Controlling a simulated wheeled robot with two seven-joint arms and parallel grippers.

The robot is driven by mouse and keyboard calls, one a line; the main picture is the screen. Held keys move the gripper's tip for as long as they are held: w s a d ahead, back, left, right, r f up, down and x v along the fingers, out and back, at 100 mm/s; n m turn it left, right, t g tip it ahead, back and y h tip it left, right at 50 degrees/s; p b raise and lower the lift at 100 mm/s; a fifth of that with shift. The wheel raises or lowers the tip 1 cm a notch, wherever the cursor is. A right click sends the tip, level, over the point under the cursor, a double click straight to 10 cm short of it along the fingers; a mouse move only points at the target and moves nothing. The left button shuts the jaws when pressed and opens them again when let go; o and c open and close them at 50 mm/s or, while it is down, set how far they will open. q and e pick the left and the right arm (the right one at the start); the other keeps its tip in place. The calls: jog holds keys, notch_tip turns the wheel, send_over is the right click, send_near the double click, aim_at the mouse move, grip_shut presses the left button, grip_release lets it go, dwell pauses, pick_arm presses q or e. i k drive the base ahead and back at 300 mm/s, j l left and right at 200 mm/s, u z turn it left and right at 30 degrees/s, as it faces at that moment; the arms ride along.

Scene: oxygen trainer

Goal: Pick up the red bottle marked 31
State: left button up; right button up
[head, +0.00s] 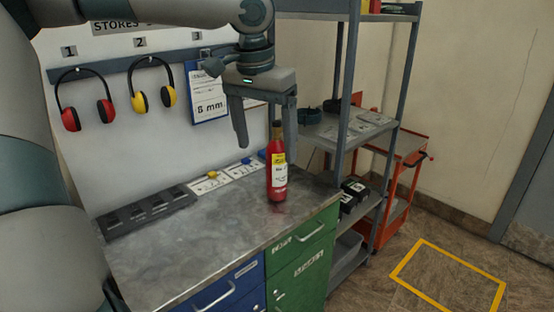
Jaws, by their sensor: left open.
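A red bottle (277,186) with a yellow and white label and a dark top stands upright near the right end of the metal workbench (215,235). The number on its label is too small to read. My left gripper (265,143) points down above the bench with its fingers apart. Its right finger overlaps the bottle's upper right side in the picture, and its left finger is left of the bottle's neck. I cannot tell whether a finger touches the bottle. My right gripper is not in view.
A grey shelf rack (345,130) stands close to the right of the bench. A dark grey tray (147,210) lies at the bench's back left. Ear defenders (153,88) and a clipboard (207,95) hang behind. The front of the benchtop is clear.

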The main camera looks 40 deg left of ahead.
aim_at(276, 164)
jog(key=i+j, duration=0.4)
jog(key=j, duration=0.15)
jog(key=i+j, duration=0.45)
jog(key=j, duration=0.1)
